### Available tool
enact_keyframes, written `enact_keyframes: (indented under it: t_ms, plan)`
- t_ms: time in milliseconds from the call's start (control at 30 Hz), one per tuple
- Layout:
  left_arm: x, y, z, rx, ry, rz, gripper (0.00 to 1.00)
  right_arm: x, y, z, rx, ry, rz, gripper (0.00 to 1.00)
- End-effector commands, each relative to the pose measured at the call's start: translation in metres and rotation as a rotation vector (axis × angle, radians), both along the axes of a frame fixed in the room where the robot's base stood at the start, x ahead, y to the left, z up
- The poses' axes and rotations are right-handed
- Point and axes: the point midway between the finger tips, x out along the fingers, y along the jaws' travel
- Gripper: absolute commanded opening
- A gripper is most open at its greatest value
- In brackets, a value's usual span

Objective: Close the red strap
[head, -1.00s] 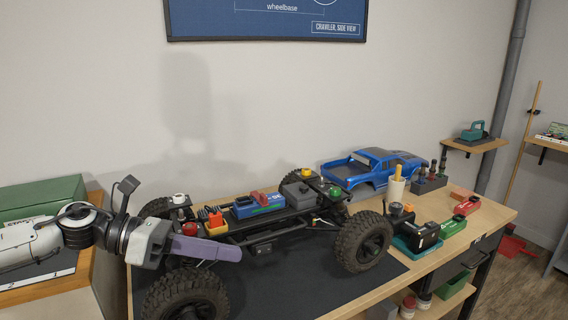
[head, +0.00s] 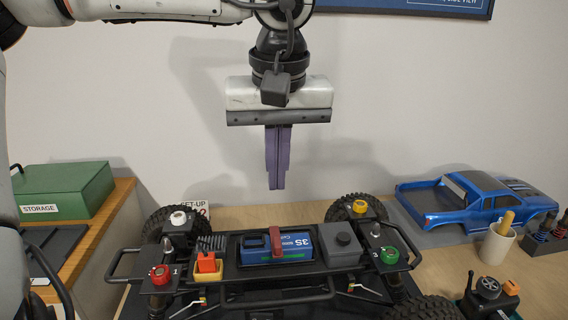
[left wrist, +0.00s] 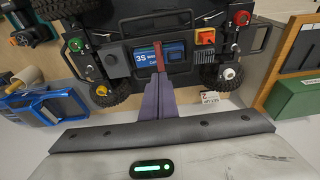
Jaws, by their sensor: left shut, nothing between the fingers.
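The red strap (head: 276,243) lies across the blue battery (head: 300,246), which sits in the tray in the middle of the crawler chassis (head: 250,290). The strap also shows in the left wrist view (left wrist: 160,58), running over the battery (left wrist: 173,52) beyond my fingertips. My left gripper (head: 276,186) points straight down with its purple fingers shut and empty, above the strap and apart from it. In the left wrist view its fingers (left wrist: 159,84) overlap the near end of the strap. Whether the strap's end is fastened cannot be told. My right gripper is not in view.
A grey box (head: 342,245) sits right of the battery, and an orange switch (head: 207,262) sits left of it. Coloured knobs stand at the chassis corners. A blue truck body (head: 475,200) is at the right, a green storage box (head: 62,190) at the left.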

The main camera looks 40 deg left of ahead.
Motion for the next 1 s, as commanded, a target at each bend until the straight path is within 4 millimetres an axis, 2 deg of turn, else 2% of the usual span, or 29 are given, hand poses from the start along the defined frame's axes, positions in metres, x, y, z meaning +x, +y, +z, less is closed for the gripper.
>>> enact_keyframes:
  t_ms: [33,200,433,633,1000]
  plan:
    - [0.001,0.002,-0.013,-0.003,0.005,0.000,0.00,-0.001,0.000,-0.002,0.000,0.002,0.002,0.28]
    - [0.006,0.008,-0.049,-0.003,0.006,0.001,0.00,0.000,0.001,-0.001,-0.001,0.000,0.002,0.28]
    - [0.005,0.007,-0.084,-0.004,0.003,0.000,0.00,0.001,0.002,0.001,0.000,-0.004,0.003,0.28]
    - [0.004,0.006,-0.096,-0.004,0.000,0.001,0.00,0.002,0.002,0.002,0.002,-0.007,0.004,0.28]
    - [0.003,0.007,-0.098,-0.004,-0.001,0.004,0.00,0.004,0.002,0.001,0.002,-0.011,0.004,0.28]
